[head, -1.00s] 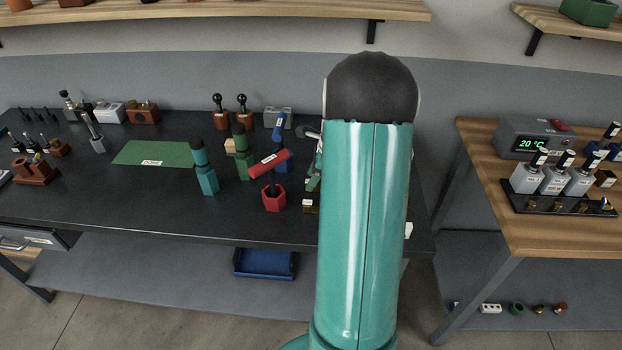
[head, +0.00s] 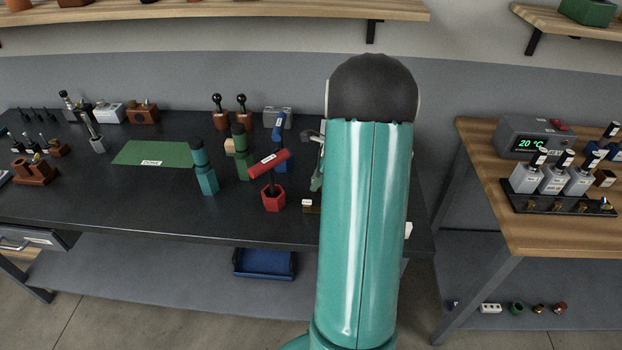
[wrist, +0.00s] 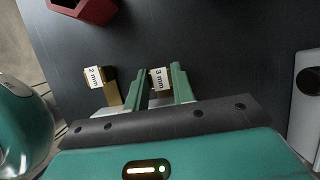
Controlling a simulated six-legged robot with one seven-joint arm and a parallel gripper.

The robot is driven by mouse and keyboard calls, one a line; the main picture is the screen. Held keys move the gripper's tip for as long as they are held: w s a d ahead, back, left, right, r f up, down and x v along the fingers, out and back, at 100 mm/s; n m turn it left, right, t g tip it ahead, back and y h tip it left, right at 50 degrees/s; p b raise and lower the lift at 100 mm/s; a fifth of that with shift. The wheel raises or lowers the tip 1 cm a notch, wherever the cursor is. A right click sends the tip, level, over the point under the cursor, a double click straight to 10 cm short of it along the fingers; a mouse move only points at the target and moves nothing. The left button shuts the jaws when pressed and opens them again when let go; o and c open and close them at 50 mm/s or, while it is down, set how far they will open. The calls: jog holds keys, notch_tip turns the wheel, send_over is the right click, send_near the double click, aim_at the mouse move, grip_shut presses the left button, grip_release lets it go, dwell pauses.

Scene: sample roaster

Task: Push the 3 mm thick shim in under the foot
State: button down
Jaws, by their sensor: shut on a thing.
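The 3 mm shim (wrist: 161,80) is a small brass-coloured piece with a white "3 mm" label, on the dark bench top in the wrist view. My gripper (wrist: 159,75) is shut on it, with one green finger at each side. A similar piece labelled "2 mm" (wrist: 112,88) lies just left of the left finger, apart from the shim. In the head view my arm hides the 3 mm shim and most of the gripper. I cannot make out the foot for certain in either view.
Teal (head: 206,172) and green (head: 242,158) tools stand farther left. A grey block with a dark round part (wrist: 307,85) is at the wrist view's right edge. Bench between it and my gripper is clear.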

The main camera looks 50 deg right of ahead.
jog(key=shift+s+d, duration=0.5)
jog(key=shift+s, duration=0.15)
jog(key=c, duration=1.2)
grip_release()
jog(key=shift+s, duration=0.1)
jog(key=shift+o, duration=0.2)
jog(key=v, duration=1.3)
jog(key=shift+r, duration=0.35)
jog(key=shift+s+d, duration=0.1)
